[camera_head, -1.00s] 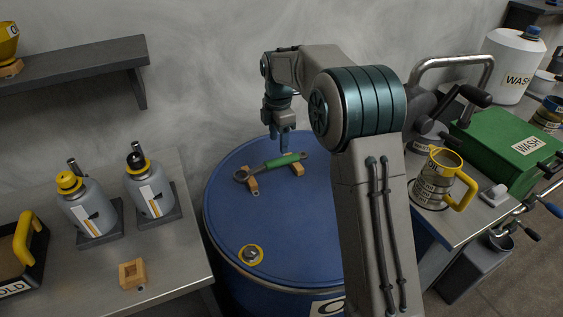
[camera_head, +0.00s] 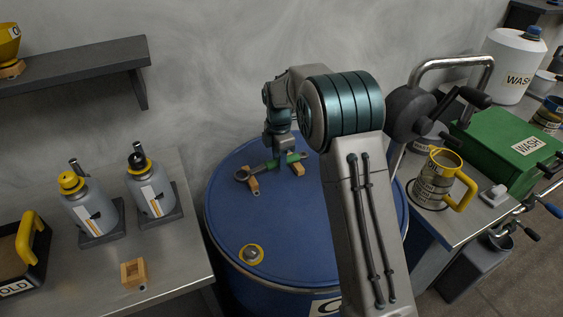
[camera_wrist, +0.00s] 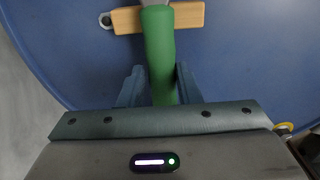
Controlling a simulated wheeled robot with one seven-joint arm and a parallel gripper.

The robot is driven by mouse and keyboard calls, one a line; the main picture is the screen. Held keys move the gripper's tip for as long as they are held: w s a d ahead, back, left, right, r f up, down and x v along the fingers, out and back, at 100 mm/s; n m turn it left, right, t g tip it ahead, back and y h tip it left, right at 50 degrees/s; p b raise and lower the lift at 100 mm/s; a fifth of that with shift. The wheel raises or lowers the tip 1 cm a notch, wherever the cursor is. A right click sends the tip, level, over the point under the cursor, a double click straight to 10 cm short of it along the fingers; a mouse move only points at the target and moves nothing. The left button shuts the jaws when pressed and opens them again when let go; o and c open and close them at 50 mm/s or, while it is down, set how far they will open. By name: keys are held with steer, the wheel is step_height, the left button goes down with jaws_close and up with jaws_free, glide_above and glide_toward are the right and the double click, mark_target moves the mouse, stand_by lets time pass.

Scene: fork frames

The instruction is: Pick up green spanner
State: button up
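The green spanner (camera_head: 291,158) has a green handle and grey metal ends. It lies across two small wooden blocks on top of the blue drum (camera_head: 290,225). In the wrist view its green handle (camera_wrist: 160,55) runs between my two fingers, with a grey part over a wooden block (camera_wrist: 188,17) at the top. My gripper (camera_head: 280,162) is down at the handle in the head view. In the wrist view my gripper (camera_wrist: 157,80) has its fingers apart on either side of the handle, with a gap visible at the left finger. The handle's lower end is hidden behind my gripper body.
A yellow-ringed cap (camera_head: 251,254) lies on the drum's front left. A bench (camera_head: 185,243) with bottles stands left. A right-hand table (camera_head: 455,222) holds a yellow-handled mug (camera_head: 437,180) and a green box (camera_head: 508,138). The drum top's front is mostly clear.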

jaws_close()
steer(key=shift+r, duration=0.1)
